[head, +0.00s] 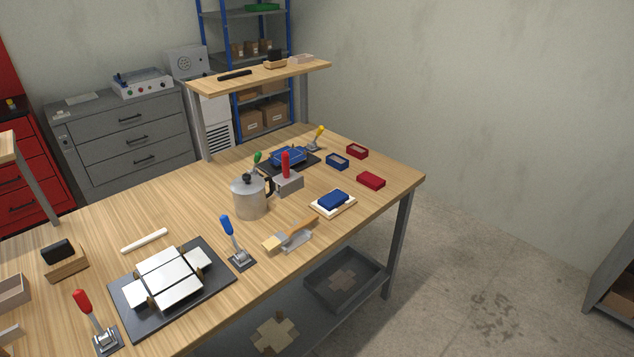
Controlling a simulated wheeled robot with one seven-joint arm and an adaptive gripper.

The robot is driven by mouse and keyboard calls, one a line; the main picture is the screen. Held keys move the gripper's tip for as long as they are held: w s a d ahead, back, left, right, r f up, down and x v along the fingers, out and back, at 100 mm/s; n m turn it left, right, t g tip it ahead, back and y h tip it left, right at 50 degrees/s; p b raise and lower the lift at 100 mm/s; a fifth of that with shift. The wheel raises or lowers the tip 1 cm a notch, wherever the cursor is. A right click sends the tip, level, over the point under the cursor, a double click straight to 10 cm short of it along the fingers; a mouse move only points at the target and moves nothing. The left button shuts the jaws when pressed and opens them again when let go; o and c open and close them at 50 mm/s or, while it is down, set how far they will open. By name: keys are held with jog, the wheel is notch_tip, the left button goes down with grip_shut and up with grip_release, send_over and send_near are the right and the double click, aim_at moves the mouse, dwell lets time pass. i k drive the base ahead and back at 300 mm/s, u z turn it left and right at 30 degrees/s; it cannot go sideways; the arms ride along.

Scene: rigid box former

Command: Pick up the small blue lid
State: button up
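A small blue lid-like piece (334,199), solid on top, lies flat on a white pad with a wooden edge (320,209), near the right front of the workbench. A small open blue box (337,161) stands behind it. A larger blue piece (289,156) sits on a dark mat (267,169) farther back; its details are too small to tell. My gripper does not show in the head view.
A red solid piece (371,181) and an open red box (357,151) are near the right edge of the workbench (195,222).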

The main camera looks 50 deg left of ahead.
aim_at(335, 197)
jog(key=u, duration=1.35)
